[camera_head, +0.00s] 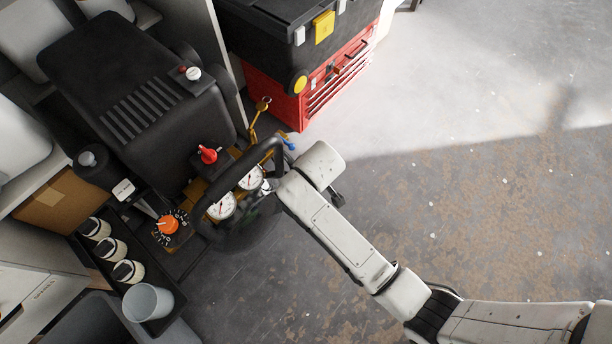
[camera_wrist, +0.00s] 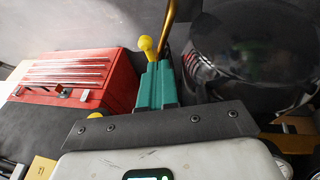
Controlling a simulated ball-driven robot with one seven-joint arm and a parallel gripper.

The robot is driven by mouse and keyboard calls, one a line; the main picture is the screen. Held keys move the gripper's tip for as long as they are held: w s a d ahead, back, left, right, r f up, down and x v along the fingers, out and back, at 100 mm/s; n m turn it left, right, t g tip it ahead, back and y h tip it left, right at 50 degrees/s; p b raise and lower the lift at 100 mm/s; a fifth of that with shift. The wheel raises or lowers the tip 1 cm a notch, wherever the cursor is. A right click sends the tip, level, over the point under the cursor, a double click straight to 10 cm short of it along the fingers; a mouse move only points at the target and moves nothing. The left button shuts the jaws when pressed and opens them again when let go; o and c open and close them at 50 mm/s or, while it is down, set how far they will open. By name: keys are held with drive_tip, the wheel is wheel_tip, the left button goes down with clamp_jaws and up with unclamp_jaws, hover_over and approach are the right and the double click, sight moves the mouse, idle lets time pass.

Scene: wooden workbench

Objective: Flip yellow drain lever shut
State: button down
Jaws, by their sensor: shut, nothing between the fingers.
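The compressor (camera_head: 150,100) is black, with gauges, knobs and a black handle at its front. A yellow lever (camera_head: 262,105) with a rounded end stands out beyond its front, near the red tool chest. In the wrist view a yellow ball-ended lever (camera_wrist: 147,46) shows just beyond the fingertips, beside a brass-coloured pipe (camera_wrist: 168,25). My gripper (camera_wrist: 155,68) has teal fingers, closed together and empty, pointing toward this lever. I cannot tell whether they touch it. In the head view my fingers are hidden behind my arm and the handle.
The red tool chest (camera_head: 340,75) carries a black toolbox (camera_head: 270,15). The chest also shows in the wrist view (camera_wrist: 75,82), left of my fingers; a glossy black tank (camera_wrist: 250,50) is at right. An orange knob (camera_head: 168,224) and pressure gauges (camera_head: 221,206) sit near my arm. Open floor lies right.

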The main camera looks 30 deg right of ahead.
drive_tip(key=shift+w+d+f+b, duration=0.15)
drive_tip(key=shift+d+f, duration=0.15)
drive_tip(key=shift+f, duration=0.15)
drive_tip(key=shift+w+d+f+b, duration=0.15)
drive_tip(key=shift+d+f, duration=0.1)
drive_tip(key=shift+f, duration=0.2)
drive_tip(key=shift+s+d+r+p, duration=0.1)
drive_tip(key=shift+r+p, duration=0.05)
drive_tip(key=shift+p, duration=0.2)
drive_tip(key=shift+d+n+y+p, duration=0.25)
drive_tip(key=shift+n+y+p, duration=0.05)
drive_tip(key=shift+n+p, duration=0.5)
drive_tip(key=shift+d+r+n+p, duration=0.1)
drive_tip(key=shift+d+n+p, duration=0.25)
drive_tip(key=shift+n+p, duration=0.6)
drive_tip(key=w+d+n+y, duration=0.1)
drive_tip(key=n, duration=0.3)
drive_tip(key=w+n+g+y+p, duration=0.1)
drive_tip(key=n, duration=0.2)
drive_tip(key=w+d+n+g+y, duration=0.1)
drive_tip(key=w+n+y, duration=0.1)
drive_tip(key=n, duration=0.2)
drive_tip(key=shift+d+f+n, duration=0.25)
drive_tip(key=shift+d+n, duration=0.1)
drive_tip(key=shift+s+a+p, duration=0.1)
drive_tip(key=shift+p, duration=0.2)
